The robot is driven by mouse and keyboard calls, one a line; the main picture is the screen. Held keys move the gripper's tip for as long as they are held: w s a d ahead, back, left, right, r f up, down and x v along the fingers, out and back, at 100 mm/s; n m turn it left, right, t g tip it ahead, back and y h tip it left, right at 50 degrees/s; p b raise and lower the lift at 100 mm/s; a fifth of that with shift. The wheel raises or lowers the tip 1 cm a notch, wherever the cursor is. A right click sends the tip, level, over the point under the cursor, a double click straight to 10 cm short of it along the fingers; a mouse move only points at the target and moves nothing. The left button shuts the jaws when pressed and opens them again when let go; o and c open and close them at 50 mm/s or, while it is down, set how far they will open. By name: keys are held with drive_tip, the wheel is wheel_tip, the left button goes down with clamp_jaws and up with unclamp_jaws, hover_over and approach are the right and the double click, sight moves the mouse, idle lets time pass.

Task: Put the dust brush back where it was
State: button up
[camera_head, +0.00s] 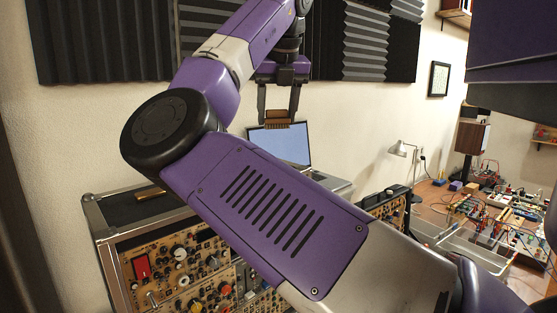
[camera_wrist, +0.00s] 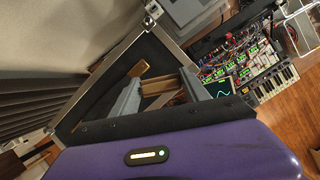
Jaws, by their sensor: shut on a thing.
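The dust brush (camera_head: 278,117) is a small brown wooden piece with a ribbed look. My gripper (camera_head: 278,121) is shut on it, one finger at each end, and holds it in the air in front of the laptop screen. In the wrist view the dust brush (camera_wrist: 158,88) shows as light wood between the two grey fingers of my gripper (camera_wrist: 160,80). Its underside and bristles cannot be made out clearly. Where it was before is not shown.
A synth case (camera_head: 118,213) with a dark top stands at lower left; a wooden strip (camera_wrist: 139,69) lies on that top. A laptop (camera_head: 283,146) stands behind my arm. A desk lamp (camera_head: 398,150) and a bench with electronics (camera_head: 490,215) are to the right. Foam panels line the wall.

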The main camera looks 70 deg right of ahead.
sight(281, 113)
wheel_tip(281, 113, down, 11)
drive_tip(key=shift+a+r+p, duration=0.1)
drive_tip(key=shift+r+p, duration=0.1)
drive_tip(key=shift+p, duration=0.3)
drive_tip(key=shift+f, duration=0.15)
drive_tip(key=o, duration=1.3)
drive_tip(key=b+v, duration=0.1)
drive_tip(key=v, duration=1.1)
drive_tip(key=shift+r, duration=0.2)
